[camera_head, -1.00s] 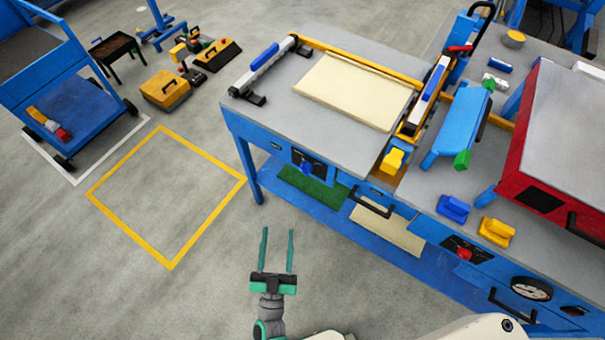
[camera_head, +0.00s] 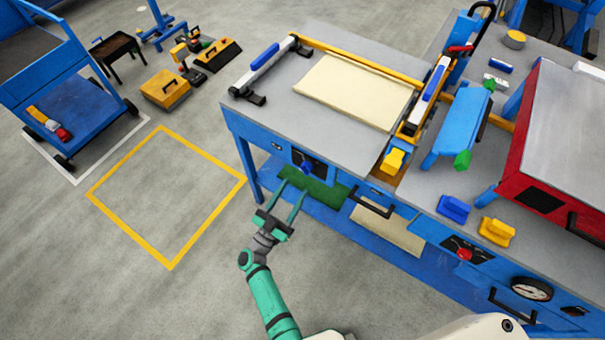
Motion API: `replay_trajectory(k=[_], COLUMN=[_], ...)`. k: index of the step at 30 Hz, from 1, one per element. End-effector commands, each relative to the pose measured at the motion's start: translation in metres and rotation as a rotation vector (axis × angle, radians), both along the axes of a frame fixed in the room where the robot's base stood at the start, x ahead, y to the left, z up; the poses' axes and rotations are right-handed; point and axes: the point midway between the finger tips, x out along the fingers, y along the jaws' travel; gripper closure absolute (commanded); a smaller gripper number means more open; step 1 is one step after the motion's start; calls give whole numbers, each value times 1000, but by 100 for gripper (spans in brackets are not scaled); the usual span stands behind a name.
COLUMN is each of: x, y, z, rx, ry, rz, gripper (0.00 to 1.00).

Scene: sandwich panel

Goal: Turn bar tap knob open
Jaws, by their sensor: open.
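A blue knob (camera_head: 307,167) sits on a dark plate on the front face of the bench, below the tabletop. It appears to be the tap knob; its exact setting is too small to tell. My gripper (camera_head: 293,187) is open and empty, its two teal fingers apart and pointing up toward the bench front. The fingertips are just below and left of the blue knob in the picture. I see no contact with it. A red knob (camera_head: 463,253) sits on another dark plate farther right.
The grey bench top (camera_head: 265,119) carries a cream panel (camera_head: 355,92). A black drawer handle (camera_head: 371,201) juts out right of the knob. A lower blue shelf holds a green sheet (camera_head: 312,186) and a cream sheet (camera_head: 387,230).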

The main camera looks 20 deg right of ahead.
Motion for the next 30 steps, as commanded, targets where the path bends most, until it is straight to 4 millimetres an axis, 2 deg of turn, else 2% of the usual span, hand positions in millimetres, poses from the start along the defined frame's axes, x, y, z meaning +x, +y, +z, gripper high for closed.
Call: replay_trajectory(k=[6, 12, 24, 25, 30], x=[22, 34, 39, 39, 38], y=[-29, -44, -50, -50, -50], z=[15, 24, 26, 26, 26], rx=[-1, -1, 0, 0, 0], ry=[-1, -1, 0, 0, 0], rz=[-1, 0, 1, 1, 0], gripper=[51, 51, 51, 54, 92])
